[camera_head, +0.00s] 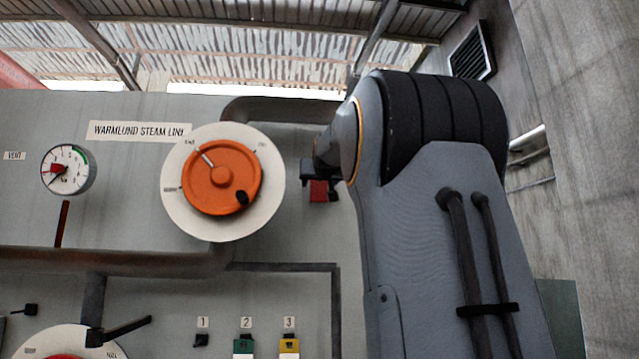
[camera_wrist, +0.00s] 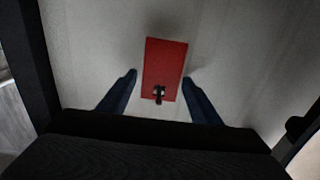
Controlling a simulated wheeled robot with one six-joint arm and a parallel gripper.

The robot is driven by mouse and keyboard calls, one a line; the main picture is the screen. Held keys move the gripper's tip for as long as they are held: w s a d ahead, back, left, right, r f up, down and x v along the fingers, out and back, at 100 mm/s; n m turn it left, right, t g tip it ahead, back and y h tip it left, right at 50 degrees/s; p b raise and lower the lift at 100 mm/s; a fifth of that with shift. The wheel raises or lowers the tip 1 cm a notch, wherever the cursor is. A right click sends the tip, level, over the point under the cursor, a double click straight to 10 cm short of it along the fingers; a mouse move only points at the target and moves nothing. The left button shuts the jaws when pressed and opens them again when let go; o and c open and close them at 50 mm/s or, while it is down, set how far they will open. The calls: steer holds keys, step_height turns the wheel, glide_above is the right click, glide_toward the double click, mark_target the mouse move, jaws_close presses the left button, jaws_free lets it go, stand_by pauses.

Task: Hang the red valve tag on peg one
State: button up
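The red valve tag (camera_head: 318,191) shows against the grey panel, right of the large orange dial in the head view. In the wrist view the red tag (camera_wrist: 165,68) lies between my two fingers, with a small dark peg or hook at its lower end. My gripper (camera_wrist: 160,92) is open, with a gap between each finger and the tag. In the head view my gripper (camera_head: 322,172) is at the tag's upper part and partly hides it. Peg one (camera_head: 201,340), under label 1 at the bottom, is dark and bare.
A green tag (camera_head: 243,346) hangs under label 2 and a yellow tag (camera_head: 289,346) under label 3. The orange dial (camera_head: 221,177), a pressure gauge (camera_head: 68,169), pipes (camera_head: 120,260) and a black lever (camera_head: 120,330) occupy the panel.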

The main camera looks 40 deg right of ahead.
steer(key=c, duration=1.1)
steer(key=shift+r, duration=0.2)
steer(key=shift+s, duration=0.15)
steer(key=shift+s+a, duration=0.25)
steer(key=shift+s, duration=0.05)
steer(key=shift+s+a+b, duration=0.15)
steer(key=shift+s+b, duration=0.1)
steer(key=shift+b, duration=0.15)
steer(key=shift+s+a, duration=0.2)
steer(key=shift+s, duration=0.1)
steer(key=shift+s+a+b, duration=0.15)
steer(key=shift+s+b, duration=0.15)
steer(key=shift+b, duration=0.1)
steer(key=shift+s+a, duration=0.15)
steer(key=shift+s, duration=0.1)
